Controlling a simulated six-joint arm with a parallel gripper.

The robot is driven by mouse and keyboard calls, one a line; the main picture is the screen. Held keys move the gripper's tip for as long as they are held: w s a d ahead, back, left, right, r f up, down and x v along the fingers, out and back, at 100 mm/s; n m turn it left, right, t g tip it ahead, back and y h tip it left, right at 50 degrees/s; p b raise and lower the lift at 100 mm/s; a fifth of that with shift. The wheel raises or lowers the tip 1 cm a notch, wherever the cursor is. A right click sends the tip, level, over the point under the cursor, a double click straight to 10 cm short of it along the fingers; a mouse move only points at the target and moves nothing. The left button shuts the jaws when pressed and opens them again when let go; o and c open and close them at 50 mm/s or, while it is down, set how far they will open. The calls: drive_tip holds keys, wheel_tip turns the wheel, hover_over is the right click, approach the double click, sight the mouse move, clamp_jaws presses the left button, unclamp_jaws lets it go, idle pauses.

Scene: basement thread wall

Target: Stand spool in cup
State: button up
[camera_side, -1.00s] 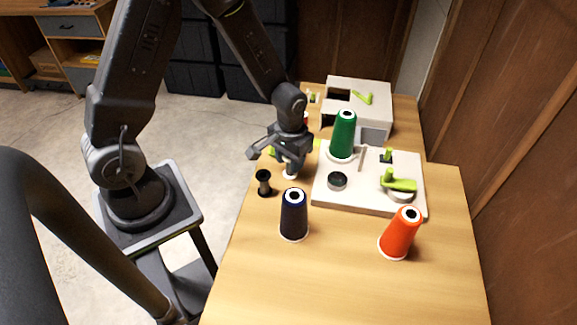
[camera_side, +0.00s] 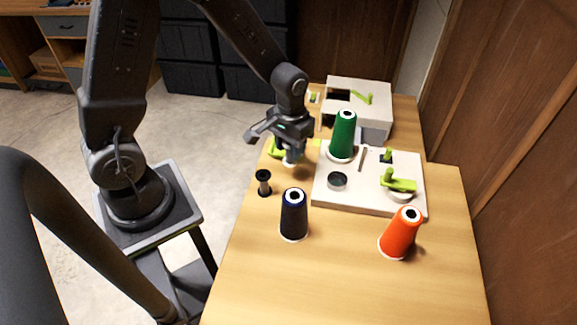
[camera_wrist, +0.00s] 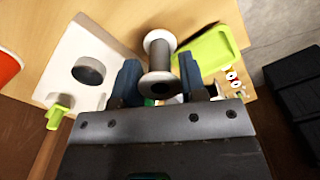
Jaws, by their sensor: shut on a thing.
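The dark round cup (camera_side: 337,181) is on the front left part of the white board. It appears empty, and it also shows in the wrist view (camera_wrist: 88,70), left of the held spool. The spool is apart from the cup.
A dark small spool (camera_side: 264,183) stands near the table's left edge. A navy cone (camera_side: 294,215) and an orange cone (camera_side: 400,234) stand in front. A green cone (camera_side: 342,136) and lime parts (camera_side: 398,181) stand on the board (camera_side: 325,200). A lime tray (camera_wrist: 207,55) lies near the gripper.

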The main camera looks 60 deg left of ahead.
drive_tip(key=shift+w, duration=0.1)
drive_tip(key=shift+w+d+r, duration=0.3)
drive_tip(key=shift+w+d, duration=0.75)
drive_tip(key=shift+d, duration=0.7)
drive_tip(key=shift+w+d+r, duration=0.35)
drive_tip(key=shift+w+d, duration=0.65)
drive_tip(key=shift+d, duration=0.8)
drive_tip(key=shift+w+d+r, duration=0.3)
drive_tip(key=shift+w+d, duration=0.75)
drive_tip(key=shift+d, duration=0.7)
drive_tip(key=shift+f, duration=0.1)
drive_tip(key=shift+f, duration=1.65)
drive_tip(key=o, duration=0.8)
